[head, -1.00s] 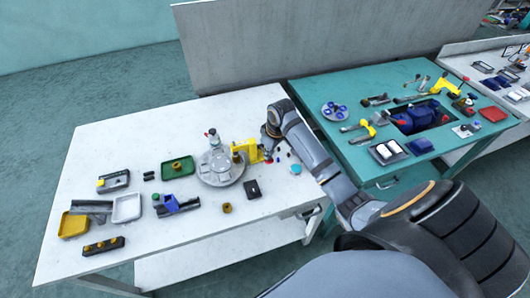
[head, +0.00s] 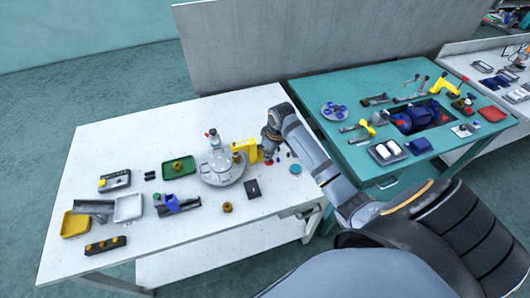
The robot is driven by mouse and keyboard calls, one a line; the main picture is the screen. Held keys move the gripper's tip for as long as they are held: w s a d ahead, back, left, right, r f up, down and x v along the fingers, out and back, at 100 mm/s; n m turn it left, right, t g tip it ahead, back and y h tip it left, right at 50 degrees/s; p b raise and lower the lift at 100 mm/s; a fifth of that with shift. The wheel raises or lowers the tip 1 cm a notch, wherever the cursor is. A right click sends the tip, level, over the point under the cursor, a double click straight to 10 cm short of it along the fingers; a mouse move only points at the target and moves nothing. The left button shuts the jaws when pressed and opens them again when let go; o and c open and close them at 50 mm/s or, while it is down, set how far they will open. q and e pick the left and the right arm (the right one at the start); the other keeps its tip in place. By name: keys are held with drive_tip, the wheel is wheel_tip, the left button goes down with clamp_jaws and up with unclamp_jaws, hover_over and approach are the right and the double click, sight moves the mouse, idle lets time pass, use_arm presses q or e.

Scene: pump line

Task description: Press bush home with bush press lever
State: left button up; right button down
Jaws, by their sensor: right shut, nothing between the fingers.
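The yellow bush press (head: 246,149) stands on the white table, at the back right edge of a round grey plate (head: 222,172). A brass-coloured bush (head: 237,157) shows at the press's left side; how deep it sits is too small to tell. A red tip (head: 268,162), perhaps the lever's knob, shows at the press's right side. My right gripper (head: 269,158) is shut and empty, pointing down right at this red tip; I cannot tell whether they touch. The lever itself is mostly hidden by the gripper. My left gripper is not in view.
A dark square block (head: 252,189), a loose brass ring (head: 227,207) and a cyan round piece (head: 295,169) lie near the plate. A green tray (head: 178,167) and a blue-grey fixture (head: 178,204) are further left. The white table's front middle is clear.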

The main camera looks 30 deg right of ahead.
drive_tip(key=shift+s+f+p, duration=0.1)
drive_tip(key=shift+f+p, duration=0.15)
drive_tip(key=shift+p, duration=0.05)
drive_tip(key=shift+s+f+p, duration=0.15)
drive_tip(key=shift+f+p, duration=0.15)
drive_tip(key=shift+p, duration=0.5)
idle(2.7)
drive_tip(key=shift+r, duration=0.1)
idle(0.4)
drive_tip(key=shift+a+r+p, duration=0.1)
drive_tip(key=shift+r+p, duration=0.55)
drive_tip(key=shift+p, duration=0.45)
drive_tip(key=shift+f, duration=0.1)
drive_tip(key=shift+w+r+p, duration=0.2)
drive_tip(key=shift+r+p, duration=0.45)
drive_tip(key=shift+p, duration=0.15)
drive_tip(key=shift+w+r+p, duration=0.15)
drive_tip(key=shift+r+p, duration=0.45)
drive_tip(key=shift+p, duration=0.2)
wheel_tip(320, 180, up, 5)
drive_tip(key=p, duration=0.5)
drive_tip(key=shift+p, duration=0.3)
